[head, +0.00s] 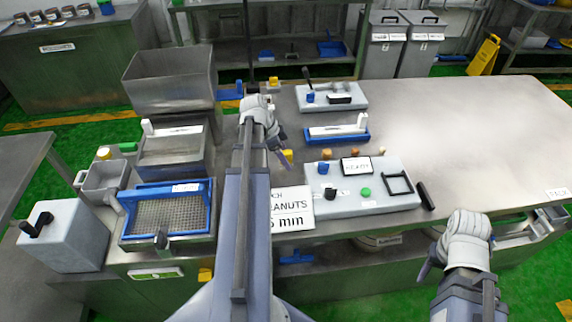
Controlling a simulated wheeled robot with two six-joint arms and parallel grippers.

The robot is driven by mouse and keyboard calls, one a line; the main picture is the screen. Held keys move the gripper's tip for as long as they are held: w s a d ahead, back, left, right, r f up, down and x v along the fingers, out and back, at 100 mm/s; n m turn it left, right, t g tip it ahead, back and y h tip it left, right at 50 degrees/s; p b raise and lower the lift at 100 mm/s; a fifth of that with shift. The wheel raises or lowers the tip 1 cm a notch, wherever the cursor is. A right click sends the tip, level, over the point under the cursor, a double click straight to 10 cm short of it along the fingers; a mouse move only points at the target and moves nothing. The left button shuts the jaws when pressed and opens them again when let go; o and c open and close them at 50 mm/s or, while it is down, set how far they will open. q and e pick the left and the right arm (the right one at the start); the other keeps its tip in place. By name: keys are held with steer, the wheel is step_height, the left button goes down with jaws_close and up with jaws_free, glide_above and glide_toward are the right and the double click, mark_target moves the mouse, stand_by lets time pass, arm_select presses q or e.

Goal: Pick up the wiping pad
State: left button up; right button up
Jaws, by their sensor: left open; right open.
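I cannot tell for certain which thing is the wiping pad. A small yellow block (288,155) lies on the steel table (470,110), right beside my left gripper's fingers and partly hidden by them. A flat blue tray with a white bar-shaped piece (337,133) lies further right. My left gripper (277,147) is open, above the table near the yellow block; no held thing shows. My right gripper (440,262) is open and low at the table's front right edge, away from these things.
A grey control panel (360,190) with buttons stands at the front middle, with a black bar (425,196) beside it. A blue-framed sieve (168,212) and steel bins (172,78) fill the left side. A grey unit (331,97) stands behind. The table's right side is clear.

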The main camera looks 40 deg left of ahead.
arm_select(q)
steer(key=shift+w+f, duration=0.1)
steer(key=shift+f, duration=0.1)
jaws_close()
stand_by(0.5)
